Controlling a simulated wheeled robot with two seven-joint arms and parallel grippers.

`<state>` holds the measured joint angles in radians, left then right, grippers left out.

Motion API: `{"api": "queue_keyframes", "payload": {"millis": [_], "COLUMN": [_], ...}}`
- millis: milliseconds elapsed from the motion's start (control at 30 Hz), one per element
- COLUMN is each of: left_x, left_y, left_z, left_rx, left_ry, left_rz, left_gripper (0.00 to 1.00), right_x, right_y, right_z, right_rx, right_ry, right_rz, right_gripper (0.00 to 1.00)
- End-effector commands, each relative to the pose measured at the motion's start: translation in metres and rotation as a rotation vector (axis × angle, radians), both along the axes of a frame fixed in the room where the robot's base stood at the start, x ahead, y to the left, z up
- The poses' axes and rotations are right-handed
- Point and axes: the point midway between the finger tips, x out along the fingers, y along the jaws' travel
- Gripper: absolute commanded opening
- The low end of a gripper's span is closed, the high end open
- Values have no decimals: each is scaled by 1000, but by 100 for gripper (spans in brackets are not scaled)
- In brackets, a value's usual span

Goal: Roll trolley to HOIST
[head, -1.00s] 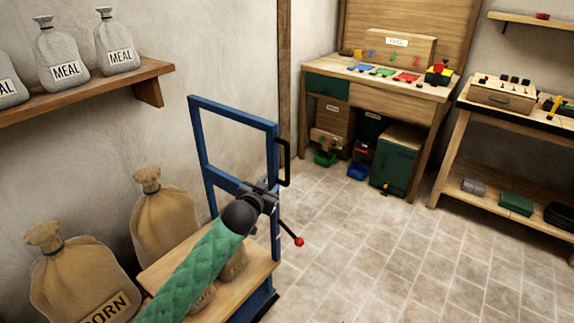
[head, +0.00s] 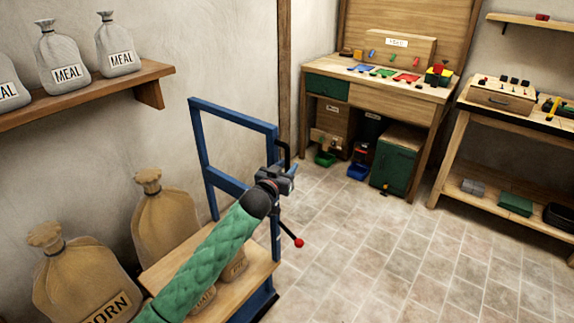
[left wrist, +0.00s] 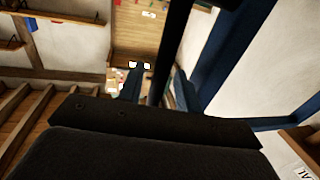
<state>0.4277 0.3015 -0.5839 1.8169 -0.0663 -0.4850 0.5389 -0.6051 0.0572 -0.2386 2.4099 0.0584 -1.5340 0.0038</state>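The trolley has a blue upright frame (head: 199,150) and a wooden deck (head: 232,296). A black handle (head: 284,150) is on the frame's right post, and a lever with a red knob (head: 299,243) sticks out below it. My left gripper (head: 289,173) is at the handle's height and hides its lower part. In the left wrist view, the black handle bar (left wrist: 164,60) runs between my two open fingers, with a gap on the left finger's side. Small sacks (head: 236,266) on the deck are partly hidden by my green-sleeved left arm. My right gripper and any HOIST sign are out of view.
Large tan sacks (head: 88,283) stand left of the trolley against the wall. A shelf (head: 85,95) holds MEAL sacks. A workbench (head: 395,100) stands at the back and a second bench (head: 515,116) at the right. The tiled floor (head: 385,265) between is clear.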

Motion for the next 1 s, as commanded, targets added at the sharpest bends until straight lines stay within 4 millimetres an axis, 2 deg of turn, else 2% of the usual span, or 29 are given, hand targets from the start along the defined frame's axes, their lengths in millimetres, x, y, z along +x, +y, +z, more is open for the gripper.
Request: {"api": "queue_keyframes", "payload": {"millis": [367, 400, 567, 1000], "left_x": [7, 7, 7, 2], "left_y": [-3, -3, -3, 0], "left_z": [0, 0, 0, 0], "left_rx": [1, 1, 1, 2], "left_ry": [1, 1, 1, 1], "left_rz": [1, 1, 1, 1], "left_gripper": [34, 32, 1, 0], "right_x": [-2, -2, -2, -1], "right_y": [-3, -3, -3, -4], "right_z": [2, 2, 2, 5], "right_rx": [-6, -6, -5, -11], "right_ry": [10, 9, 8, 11], "right_rz": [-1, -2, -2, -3], "right_gripper": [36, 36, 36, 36]}}
